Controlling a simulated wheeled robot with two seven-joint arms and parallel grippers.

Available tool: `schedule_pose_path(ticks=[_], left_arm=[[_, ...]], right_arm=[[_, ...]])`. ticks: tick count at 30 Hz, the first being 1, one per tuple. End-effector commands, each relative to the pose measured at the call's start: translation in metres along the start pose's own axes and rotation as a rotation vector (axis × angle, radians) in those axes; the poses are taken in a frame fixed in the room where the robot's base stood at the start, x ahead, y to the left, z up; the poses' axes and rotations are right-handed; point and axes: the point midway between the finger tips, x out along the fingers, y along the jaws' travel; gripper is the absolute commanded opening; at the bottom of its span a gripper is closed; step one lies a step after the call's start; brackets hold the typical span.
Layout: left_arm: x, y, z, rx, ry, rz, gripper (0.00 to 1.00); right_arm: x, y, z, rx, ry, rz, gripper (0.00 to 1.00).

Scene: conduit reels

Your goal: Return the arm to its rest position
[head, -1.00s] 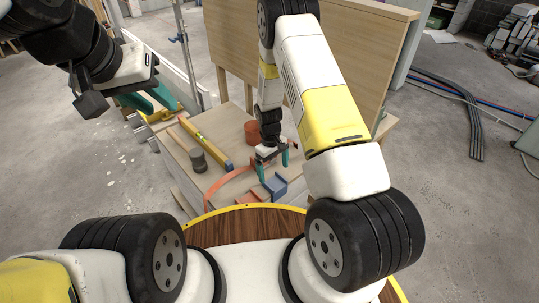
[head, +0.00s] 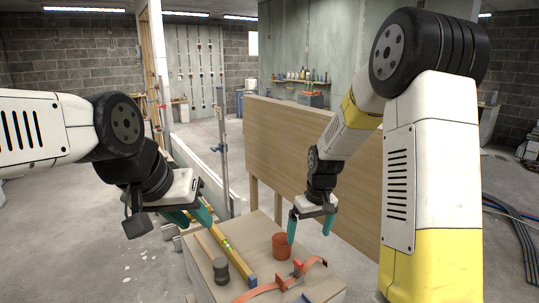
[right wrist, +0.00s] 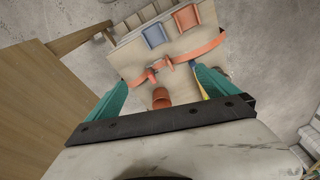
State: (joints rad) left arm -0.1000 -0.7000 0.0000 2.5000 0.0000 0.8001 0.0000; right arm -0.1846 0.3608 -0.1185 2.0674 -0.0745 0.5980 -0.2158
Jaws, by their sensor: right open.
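My right gripper (head: 310,228) hangs in the middle of the head view, its teal fingers spread and empty above the far side of the workbench. In the right wrist view the fingers (right wrist: 160,92) stand wide apart with nothing between them. My left gripper (head: 198,226) is at the bench's left side in the head view. Its teal fingers show a gap and hold nothing visible. The orange cup (head: 281,246) stands on the bench below my right gripper, apart from it. It also shows in the right wrist view (right wrist: 161,97).
The workbench (head: 200,279) carries a yellow level (head: 236,256), a dark grey cylinder (head: 221,270) and a curved orange strip (head: 262,289). A tall wooden panel (head: 300,160) rises behind the bench. Dark conduits (head: 520,235) lie right.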

Motion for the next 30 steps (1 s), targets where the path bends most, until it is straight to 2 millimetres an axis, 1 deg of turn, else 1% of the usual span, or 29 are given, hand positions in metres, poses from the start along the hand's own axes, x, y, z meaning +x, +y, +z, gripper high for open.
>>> schedule_pose_path(ticks=[1,6,9,11,15,21,25,27,30], left_arm=[[0.0,0.0,0.0,0.0,0.0,0.0,0.33],[0.0,0.0,0.0,0.0,0.0,0.0,0.33],[0.0,0.0,0.0,0.0,0.0,0.0,0.33],[0.0,0.0,0.0,0.0,0.0,0.0,0.33],[0.0,0.0,0.0,0.0,0.0,0.0,0.33],[0.0,0.0,0.0,0.0,0.0,0.0,0.33],[0.0,0.0,0.0,0.0,0.0,0.0,0.33],[0.0,0.0,0.0,0.0,0.0,0.0,0.33],[0.0,0.0,0.0,0.0,0.0,0.0,0.33]], right_arm=[[-0.022,-0.001,0.004,0.018,0.03,-0.002,0.98],[-0.082,-0.008,0.027,0.073,0.11,-0.013,0.98],[-0.113,-0.013,0.043,0.106,0.157,-0.019,0.98],[-0.13,-0.016,0.054,0.123,0.185,-0.022,0.98],[-0.165,-0.024,0.083,0.162,0.25,-0.026,0.98],[-0.202,-0.038,0.127,0.216,0.341,-0.03,0.98],[-0.215,-0.046,0.153,0.243,0.388,-0.031,0.98],[-0.219,-0.05,0.163,0.253,0.408,-0.03,0.98],[-0.223,-0.053,0.172,0.264,0.424,-0.03,0.98]])
